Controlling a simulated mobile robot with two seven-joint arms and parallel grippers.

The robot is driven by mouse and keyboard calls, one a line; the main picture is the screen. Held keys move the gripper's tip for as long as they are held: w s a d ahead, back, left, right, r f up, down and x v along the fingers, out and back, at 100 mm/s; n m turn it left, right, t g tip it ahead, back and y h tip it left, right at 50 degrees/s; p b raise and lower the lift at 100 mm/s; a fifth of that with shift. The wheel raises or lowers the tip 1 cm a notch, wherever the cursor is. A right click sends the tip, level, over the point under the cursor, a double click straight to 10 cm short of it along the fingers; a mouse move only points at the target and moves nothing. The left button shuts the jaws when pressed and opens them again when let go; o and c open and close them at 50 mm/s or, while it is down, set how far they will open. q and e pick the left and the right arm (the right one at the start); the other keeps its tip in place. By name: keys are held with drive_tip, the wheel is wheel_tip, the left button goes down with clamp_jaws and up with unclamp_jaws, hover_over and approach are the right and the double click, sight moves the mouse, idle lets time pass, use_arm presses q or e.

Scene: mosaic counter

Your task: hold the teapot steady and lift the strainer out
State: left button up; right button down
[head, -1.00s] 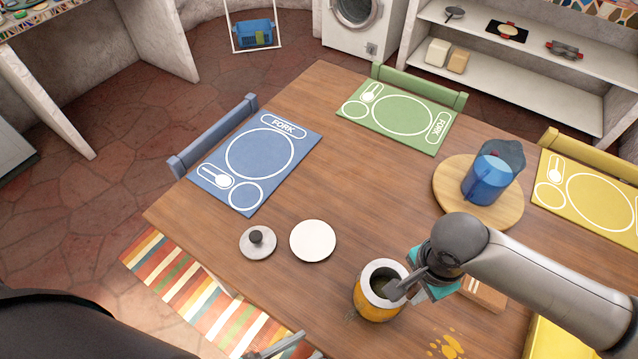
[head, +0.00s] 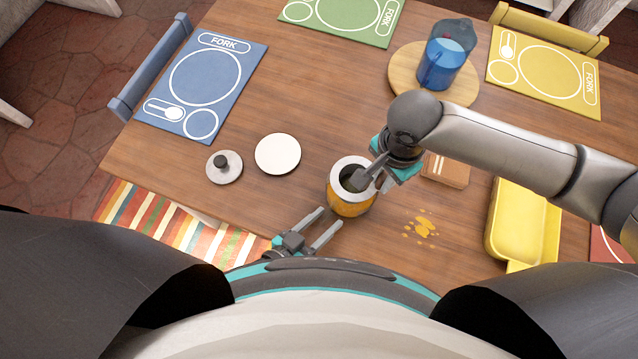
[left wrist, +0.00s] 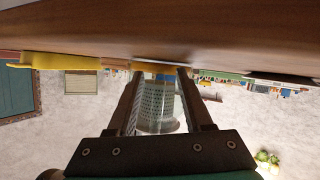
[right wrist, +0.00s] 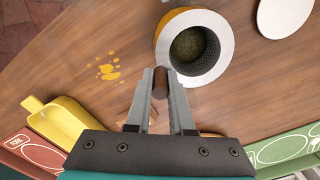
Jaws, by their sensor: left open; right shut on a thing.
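The teapot (head: 346,202) stands upright on the table, with a pale rim and an orange lower part. The strainer (head: 352,178) sits inside its open top; its dark mesh shows in the right wrist view (right wrist: 194,50). In the left wrist view, the perforated strainer wall (left wrist: 158,105) appears upside down between the fingers. My right gripper (head: 372,177) is shut on a brown handle (right wrist: 161,88) beside the rim, which looks like the teapot's. My left gripper (head: 331,216) is open and empty, low at the teapot's near left, fingers pointing at it.
A grey lid with a black knob (head: 223,168) and a white plate (head: 277,153) lie left of the teapot. Yellow spill spots (head: 424,227), a brown block (head: 446,170) and a yellow tray (head: 522,225) are to the right. A blue pitcher (head: 444,62) stands behind on a round board (head: 405,75).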

use_arm(q)
drive_tip(key=shift+c, duration=0.2)
clamp_jaws()
idle(1.1)
drive_tip(key=shift+o, duration=0.4)
unclamp_jaws()
drive_tip(key=shift+c, duration=0.2)
clamp_jaws()
idle(1.1)
